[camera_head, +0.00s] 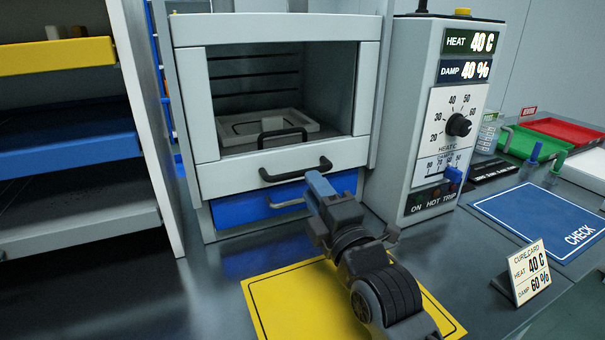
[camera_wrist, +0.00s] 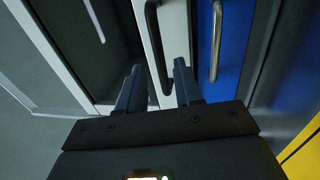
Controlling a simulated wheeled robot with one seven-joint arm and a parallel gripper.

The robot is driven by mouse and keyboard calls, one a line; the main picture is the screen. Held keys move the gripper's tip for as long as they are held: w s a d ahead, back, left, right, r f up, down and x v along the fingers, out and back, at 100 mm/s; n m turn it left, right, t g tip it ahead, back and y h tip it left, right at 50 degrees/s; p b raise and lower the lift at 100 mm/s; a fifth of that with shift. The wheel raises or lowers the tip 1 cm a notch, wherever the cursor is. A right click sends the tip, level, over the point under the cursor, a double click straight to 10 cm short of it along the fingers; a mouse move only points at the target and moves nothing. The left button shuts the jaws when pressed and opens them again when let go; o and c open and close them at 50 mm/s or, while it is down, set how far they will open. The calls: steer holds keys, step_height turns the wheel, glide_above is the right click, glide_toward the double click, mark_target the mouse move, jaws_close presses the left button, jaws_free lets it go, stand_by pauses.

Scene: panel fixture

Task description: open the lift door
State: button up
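The lift door (camera_head: 225,177) is a pale frame on the front of the grey cabinet, with a dark window-like area through which a tray shows. It looks down, with its bottom rail just above the blue drawer. A black bar handle (camera_head: 296,171) is on that rail; in the wrist view the handle (camera_wrist: 154,40) runs between my two fingers. My gripper (camera_head: 320,184) is at the handle's right end in the head view. In the wrist view my gripper (camera_wrist: 159,68) is open, a finger on each side of the bar, with gaps showing. I cannot tell whether either finger touches it.
The blue drawer (camera_head: 240,208) with a metal handle (camera_wrist: 215,42) lies just below the door. A control box (camera_head: 440,120) with a dial stands close right. A shelf rack (camera_head: 150,130) stands left. A yellow mat (camera_head: 275,305) lies under my arm.

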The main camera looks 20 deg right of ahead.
mark_target(303, 170)
steer(key=w, duration=0.2)
steer(key=w+r, duration=0.1)
steer(key=w, duration=0.2)
steer(key=shift+w, duration=0.35)
jaws_close()
